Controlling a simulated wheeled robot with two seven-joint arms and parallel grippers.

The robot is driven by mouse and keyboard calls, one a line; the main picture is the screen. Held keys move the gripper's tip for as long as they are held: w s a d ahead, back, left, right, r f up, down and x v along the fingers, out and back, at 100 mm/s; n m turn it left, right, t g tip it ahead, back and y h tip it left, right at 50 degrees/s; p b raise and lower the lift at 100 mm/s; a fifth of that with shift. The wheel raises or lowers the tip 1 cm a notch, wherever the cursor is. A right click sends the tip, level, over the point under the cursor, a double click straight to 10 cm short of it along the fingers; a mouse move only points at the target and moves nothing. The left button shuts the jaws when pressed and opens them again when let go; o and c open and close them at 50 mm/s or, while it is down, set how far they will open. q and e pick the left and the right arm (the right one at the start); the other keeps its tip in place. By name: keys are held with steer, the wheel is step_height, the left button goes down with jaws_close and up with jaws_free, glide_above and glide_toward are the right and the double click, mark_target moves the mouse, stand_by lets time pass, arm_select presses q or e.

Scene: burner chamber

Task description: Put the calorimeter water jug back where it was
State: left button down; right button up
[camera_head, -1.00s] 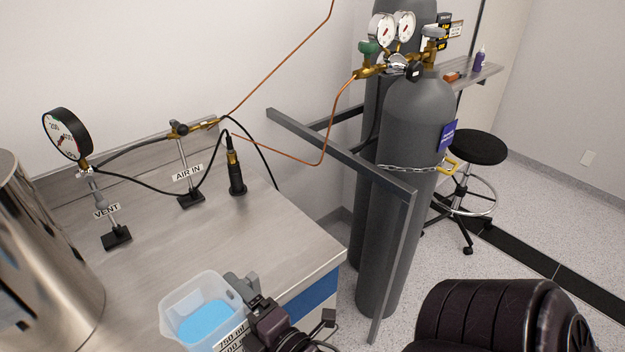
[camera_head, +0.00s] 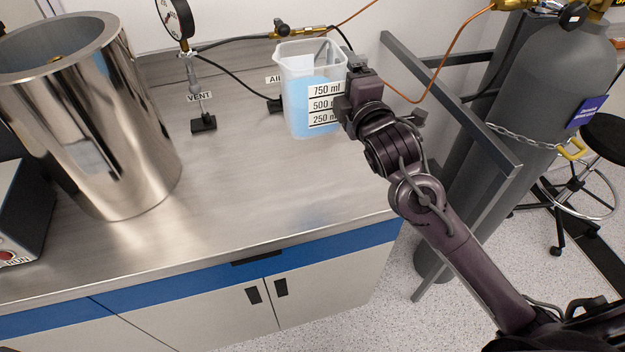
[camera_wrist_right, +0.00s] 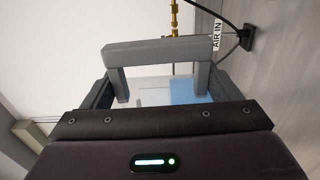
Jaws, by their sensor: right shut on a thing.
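The calorimeter water jug (camera_head: 300,98) is a clear square-sided jug with blue water and volume marks of 250, 500 and 750 ml. It is upright at the back right of the bench (camera_head: 235,185), in front of the AIR IN stand. My right gripper (camera_head: 352,92) is at its right side, shut on it. I cannot tell whether its base touches the bench. In the right wrist view the jug (camera_wrist_right: 190,92) shows between the fingers, with its blue water. My left gripper is not in view.
A tall shiny metal vessel (camera_head: 125,130) stands on the left of the bench. The VENT stand (camera_head: 203,123) and a gauge (camera_head: 174,20) are behind. A metal frame (camera_head: 455,110) and grey gas cylinder (camera_head: 540,90) stand to the right. The bench front is clear.

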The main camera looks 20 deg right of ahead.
steer(key=shift+w+d+r, duration=0.2)
steer(key=shift+w+r, duration=0.1)
steer(key=shift+r, duration=0.3)
steer(key=shift+w+d, duration=0.1)
step_height(320, 180, down, 18)
steer(key=p, duration=0.2)
steer(key=shift+f+p, duration=0.25)
steer(key=shift+p, duration=0.05)
steer(key=shift+f, duration=0.5)
steer(key=shift+f, duration=0.15)
steer(key=o, duration=1.5)
steer(key=shift+f, duration=0.1)
